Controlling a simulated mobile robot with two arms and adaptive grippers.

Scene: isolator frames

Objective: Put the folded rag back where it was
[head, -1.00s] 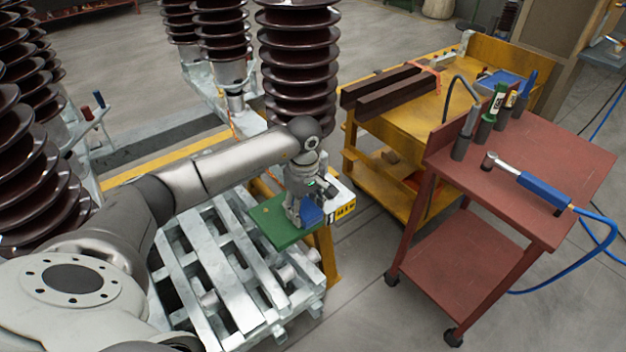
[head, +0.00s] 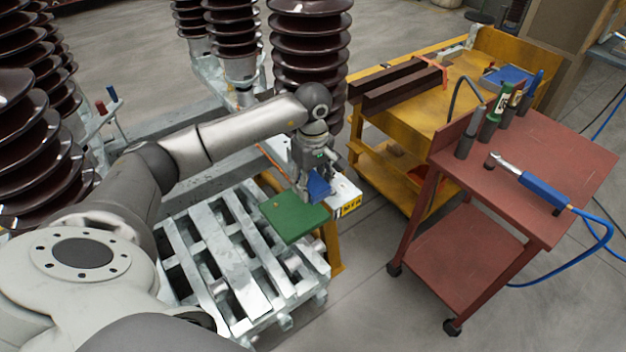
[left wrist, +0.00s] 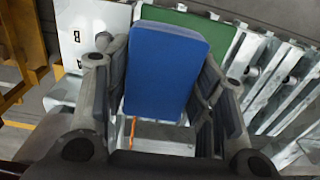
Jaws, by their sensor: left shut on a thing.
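The folded rag (head: 319,185) is a blue flat pad. My left gripper (head: 314,180) is shut on it and holds it beside the green board (head: 293,216), near a white surface with a yellow label (head: 347,206). In the left wrist view the rag (left wrist: 166,70) stands between the two fingers of the gripper (left wrist: 165,85), with the green board (left wrist: 190,20) behind it. I cannot tell whether the rag touches the surface below. My right gripper is not in view.
Tall brown insulators (head: 310,60) stand close behind my left arm. A yellow cart (head: 440,110) and a red cart (head: 540,165) with tools are to the right, with open floor in front.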

